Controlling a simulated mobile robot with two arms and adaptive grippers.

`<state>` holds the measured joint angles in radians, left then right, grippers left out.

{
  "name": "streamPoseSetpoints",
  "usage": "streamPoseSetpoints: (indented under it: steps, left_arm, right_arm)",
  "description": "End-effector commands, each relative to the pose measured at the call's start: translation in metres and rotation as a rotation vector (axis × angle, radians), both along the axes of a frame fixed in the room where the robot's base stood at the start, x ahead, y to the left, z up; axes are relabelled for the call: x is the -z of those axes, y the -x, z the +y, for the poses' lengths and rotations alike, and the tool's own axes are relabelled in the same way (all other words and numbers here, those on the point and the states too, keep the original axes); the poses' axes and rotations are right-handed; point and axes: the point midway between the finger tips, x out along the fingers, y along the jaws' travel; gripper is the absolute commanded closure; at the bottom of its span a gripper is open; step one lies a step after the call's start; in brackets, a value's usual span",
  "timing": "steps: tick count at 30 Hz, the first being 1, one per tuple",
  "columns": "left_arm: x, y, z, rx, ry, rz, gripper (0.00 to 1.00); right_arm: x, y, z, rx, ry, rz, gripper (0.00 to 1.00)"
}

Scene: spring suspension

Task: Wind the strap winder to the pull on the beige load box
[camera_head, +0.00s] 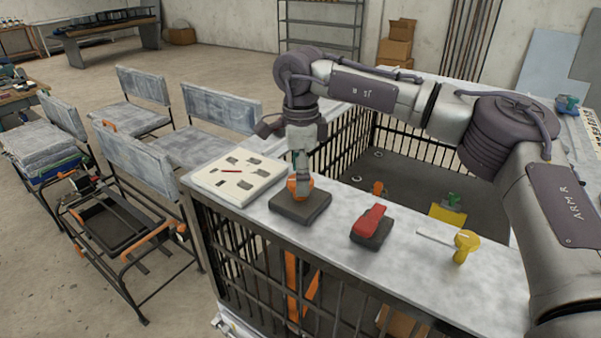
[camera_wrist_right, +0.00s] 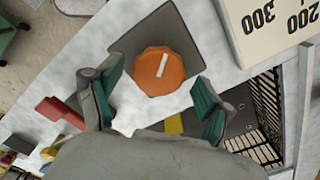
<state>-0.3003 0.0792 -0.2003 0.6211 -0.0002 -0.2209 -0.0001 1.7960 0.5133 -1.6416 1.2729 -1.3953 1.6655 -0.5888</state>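An orange round knob (camera_head: 299,186) with a pale pointer line sits on a dark grey square base (camera_head: 301,208) on the grey counter. In the right wrist view the knob (camera_wrist_right: 160,72) lies ahead, between the spread fingers. My right gripper (camera_head: 301,172) points down over the knob; its teal finger pads (camera_wrist_right: 155,103) are apart, with clear gaps to the knob. A beige slab with small dark marks (camera_head: 236,179) lies left of the base. A beige surface with "300" and "200" (camera_wrist_right: 268,38) shows in the wrist view. My left gripper is out of sight.
A red-topped dark block (camera_head: 369,225) and a yellow knob with a pale bar (camera_head: 465,243) stand to the right on the counter (camera_head: 410,275). A barred pit (camera_head: 400,165) lies behind. Chairs and a black-and-orange frame (camera_head: 110,225) stand left.

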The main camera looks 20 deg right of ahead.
Motion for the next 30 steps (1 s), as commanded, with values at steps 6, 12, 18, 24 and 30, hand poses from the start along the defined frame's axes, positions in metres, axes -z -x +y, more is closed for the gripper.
streamPoseSetpoints:
  steps: [6,12,18,24,30]
  left_arm:
    - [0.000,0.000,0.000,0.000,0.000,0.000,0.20]
    - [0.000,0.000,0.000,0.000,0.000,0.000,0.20]
    - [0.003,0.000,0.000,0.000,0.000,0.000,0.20]
    - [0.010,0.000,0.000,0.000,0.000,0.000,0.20]
    - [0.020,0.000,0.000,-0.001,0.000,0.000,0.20]
  right_arm:
    - [0.000,0.000,0.000,0.000,0.000,0.000,0.57]
    - [-0.001,0.000,0.000,0.000,0.000,0.000,0.80]
    - [0.000,0.000,0.000,0.028,0.000,0.001,0.80]
    - [0.002,-0.001,0.000,0.123,0.000,0.001,0.80]
    - [0.002,0.000,0.000,0.282,0.000,0.001,0.80]
